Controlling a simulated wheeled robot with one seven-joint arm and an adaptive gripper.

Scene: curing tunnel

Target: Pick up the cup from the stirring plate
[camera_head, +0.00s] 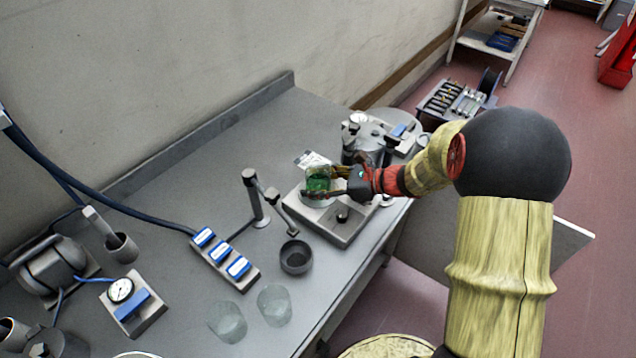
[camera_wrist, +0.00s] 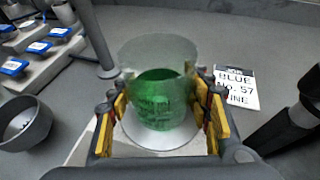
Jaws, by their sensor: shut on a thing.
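The cup (camera_head: 318,181) is clear glass with green contents, and it shows upright in the wrist view (camera_wrist: 160,98). It is at the round top of the stirring plate (camera_head: 322,217), a pale box with a dark knob at its front. My gripper (camera_head: 322,184) reaches in from the right and is shut on the cup. In the wrist view its yellow-padded fingers (camera_wrist: 164,122) stand on both sides of the cup. A pale round surface shows under the cup. I cannot tell whether the cup still touches it.
A white label card (camera_wrist: 236,88) lies behind the cup. A stand with a dark post (camera_head: 255,197), a dark bowl (camera_head: 296,257) and two empty glass cups (camera_head: 274,305) are to the left. A metal pot (camera_head: 366,150) stands close behind my gripper.

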